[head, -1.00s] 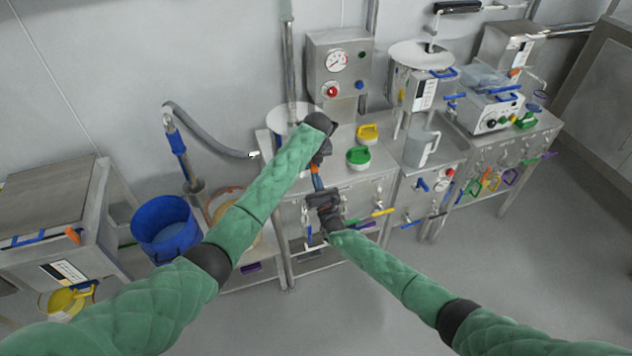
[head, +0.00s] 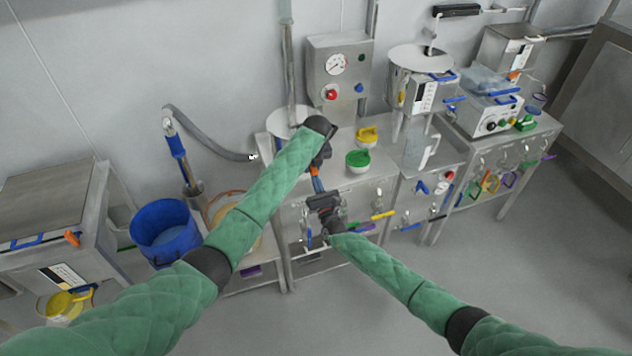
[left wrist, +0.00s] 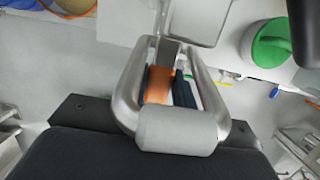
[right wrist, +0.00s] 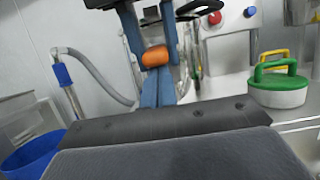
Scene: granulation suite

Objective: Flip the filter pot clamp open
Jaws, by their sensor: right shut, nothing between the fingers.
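A steel loop with a grey roller (left wrist: 180,131) fills the middle of the left wrist view. It looks like the clamp, but I cannot be sure. An orange and dark blue piece (left wrist: 158,85) shows inside the loop. Contact cannot be told.
A green-lidded tub (head: 358,160) and a yellow-handled one (head: 368,135) stand on the bench to the right. A gauge box (head: 340,75) stands behind. A blue bucket (head: 165,232) is at left. Coloured handles, such as a yellow one (head: 383,214), stick out from the front. Floor at right is clear.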

